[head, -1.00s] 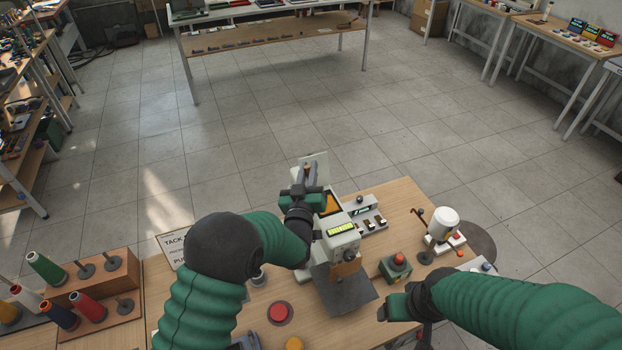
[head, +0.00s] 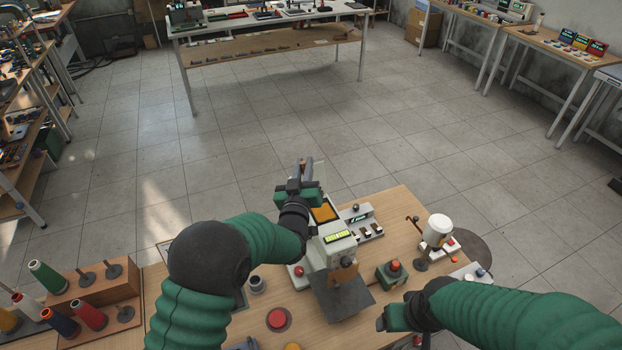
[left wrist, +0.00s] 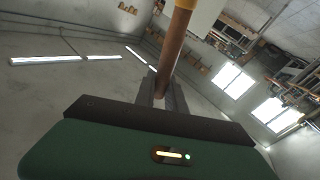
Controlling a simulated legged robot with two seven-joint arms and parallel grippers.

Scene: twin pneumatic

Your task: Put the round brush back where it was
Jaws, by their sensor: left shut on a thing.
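My left gripper (head: 302,180) is shut on the round brush, above the far edge of the bench, behind the grey machine. In the left wrist view the brush shows as a brown handle (left wrist: 174,50) between the fingers (left wrist: 161,92), with a yellow part at the top picture edge. The rest of the brush is out of that view. In the head view only a small brown piece of the brush (head: 302,167) shows at the fingertips. My right gripper (head: 384,322) is low over the bench's front right; its fingers are too unclear to tell open from shut.
The grey machine (head: 331,258) with a lit display stands mid-bench. A red-topped green box (head: 392,273), a white canister device (head: 438,232) and a red button (head: 277,318) are around it. A wooden spool rack (head: 105,290) stands at left. Open floor lies beyond the bench.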

